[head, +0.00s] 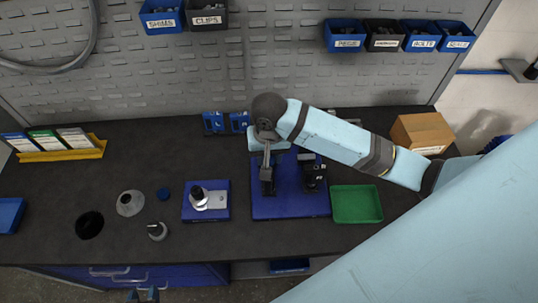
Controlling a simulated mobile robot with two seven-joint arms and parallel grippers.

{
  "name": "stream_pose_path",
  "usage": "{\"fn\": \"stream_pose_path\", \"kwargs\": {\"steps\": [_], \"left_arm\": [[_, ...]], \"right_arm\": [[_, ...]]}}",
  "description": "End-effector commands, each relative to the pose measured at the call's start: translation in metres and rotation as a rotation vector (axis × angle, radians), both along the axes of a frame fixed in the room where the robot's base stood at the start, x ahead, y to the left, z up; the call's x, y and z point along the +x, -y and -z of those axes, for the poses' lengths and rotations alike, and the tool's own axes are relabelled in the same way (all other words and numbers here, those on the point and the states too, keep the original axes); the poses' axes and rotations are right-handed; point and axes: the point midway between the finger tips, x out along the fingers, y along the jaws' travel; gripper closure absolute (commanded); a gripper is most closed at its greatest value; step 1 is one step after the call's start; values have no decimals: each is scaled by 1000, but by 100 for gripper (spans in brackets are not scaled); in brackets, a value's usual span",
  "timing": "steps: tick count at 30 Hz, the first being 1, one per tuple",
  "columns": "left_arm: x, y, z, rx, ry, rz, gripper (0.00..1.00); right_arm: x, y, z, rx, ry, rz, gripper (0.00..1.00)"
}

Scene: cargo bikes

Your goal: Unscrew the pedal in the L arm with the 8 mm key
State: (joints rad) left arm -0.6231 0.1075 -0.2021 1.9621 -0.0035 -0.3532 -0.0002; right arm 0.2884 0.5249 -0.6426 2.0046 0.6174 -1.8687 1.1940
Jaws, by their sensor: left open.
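My right arm reaches in from the right, and its gripper (266,157) points down over the left black upright part (267,182) on the blue base plate (290,208). A thin grey metal piece shows at that gripper; I cannot tell whether it is a finger or a key, or whether it touches the part. A second black part (314,178) stands to the right on the plate. Which is the L arm, and where the pedal is, is too small to tell. My left gripper (145,295) shows at the bottom edge, open, in front of the bench.
Blue labelled holders (213,123) stand behind the plate. A green tray (357,204) and cardboard box (421,132) are to the right. A blue fixture (206,214), a grey disc (130,203) and a round black piece (89,225) are left.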

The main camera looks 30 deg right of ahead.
Motion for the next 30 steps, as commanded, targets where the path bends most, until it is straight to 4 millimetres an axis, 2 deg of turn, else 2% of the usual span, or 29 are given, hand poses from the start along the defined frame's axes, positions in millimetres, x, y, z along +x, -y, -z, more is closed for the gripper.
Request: {"fn": "stream_pose_path", "kwargs": {"steps": [7, 10, 20, 27, 30], "left_arm": [[0, 0, 0, 0, 1, 0, 57], [0, 0, 0, 0, 1, 0, 57], [1, 0, 0, 0, 2, 0, 57], [1, 0, 0, 0, 2, 0, 57], [1, 0, 1, 0, 2, 0, 57]], "right_arm": [[-1, -2, 2, 5, -6, 417, 100], [-1, -1, 2, 2, -4, 500, 100], [-1, -1, 2, 3, -5, 553, 100], [-1, -1, 3, 1, -6, 962, 100], [-1, 0, 3, 0, -4, 1041, 100]]}}
